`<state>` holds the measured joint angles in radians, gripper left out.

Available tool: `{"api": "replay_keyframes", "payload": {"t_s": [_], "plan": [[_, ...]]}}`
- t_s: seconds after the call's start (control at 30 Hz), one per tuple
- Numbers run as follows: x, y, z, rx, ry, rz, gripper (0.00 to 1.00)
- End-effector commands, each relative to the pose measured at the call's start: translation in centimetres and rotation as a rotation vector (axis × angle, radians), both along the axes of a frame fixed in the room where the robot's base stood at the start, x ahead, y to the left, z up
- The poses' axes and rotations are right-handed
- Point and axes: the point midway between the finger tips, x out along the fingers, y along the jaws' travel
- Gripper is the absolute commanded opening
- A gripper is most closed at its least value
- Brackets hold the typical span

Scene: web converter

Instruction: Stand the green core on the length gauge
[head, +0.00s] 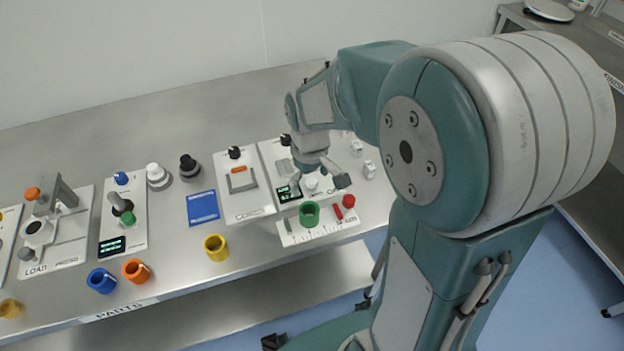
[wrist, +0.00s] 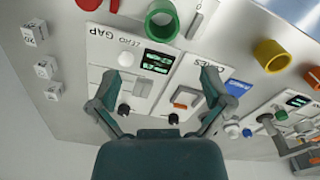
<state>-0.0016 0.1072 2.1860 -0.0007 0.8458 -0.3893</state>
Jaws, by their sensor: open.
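The green core (head: 309,213) is a short hollow ring, upright with its open end up. It appears to stand on the white length gauge (head: 318,234), a plate with a printed scale, near its back edge. In the wrist view the green core (wrist: 162,20) is at the top edge. My gripper (head: 318,183) is open and empty above the panel behind the core, apart from it. In the wrist view my gripper (wrist: 158,82) has its fingers spread wide over the panels, with the core beyond the fingertips.
A yellow core (head: 216,247) stands left; orange (head: 135,271) and blue (head: 101,280) cores are farther left near the front edge.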

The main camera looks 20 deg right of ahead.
Motion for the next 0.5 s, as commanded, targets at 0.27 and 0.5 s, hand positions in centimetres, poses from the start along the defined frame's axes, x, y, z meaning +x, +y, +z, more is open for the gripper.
{"api": "replay_keyframes", "payload": {"t_s": [0.27, 0.5], "plan": [[-3.0, 0.0, 5.5, 0.007, -0.129, -0.095, 0.99], [-7.5, 0.0, 10.4, 0.033, -0.285, -0.220, 0.99]]}}
